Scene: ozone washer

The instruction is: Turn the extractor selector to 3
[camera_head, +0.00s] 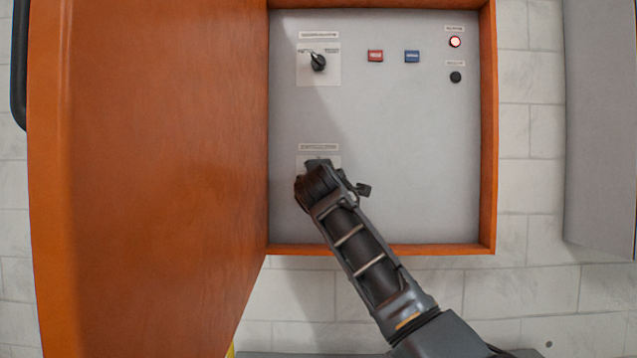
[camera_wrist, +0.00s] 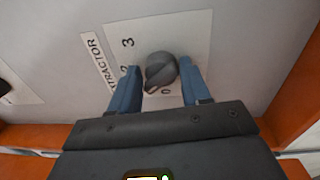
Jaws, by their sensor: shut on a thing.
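The extractor selector (camera_wrist: 160,67) is a dark round knob on a white plate (camera_wrist: 183,27) in the wrist view. The narrow end of the knob faces the lower left, near the 0. A 3 shows at the upper left of the plate and a 2, partly covered, below it. My gripper (camera_wrist: 159,66) has its two blue fingers on either side of the knob and is shut on it. In the head view, my gripper (camera_head: 318,172) covers the selector at the lower left of the grey panel, below a label strip.
The grey panel (camera_head: 410,150) sits in an orange frame (camera_head: 487,130). An open orange door (camera_head: 150,180) stands close on the left. Above are another black selector (camera_head: 318,62), a red button (camera_head: 375,56), a blue button (camera_head: 412,56) and a lit red lamp (camera_head: 455,42).

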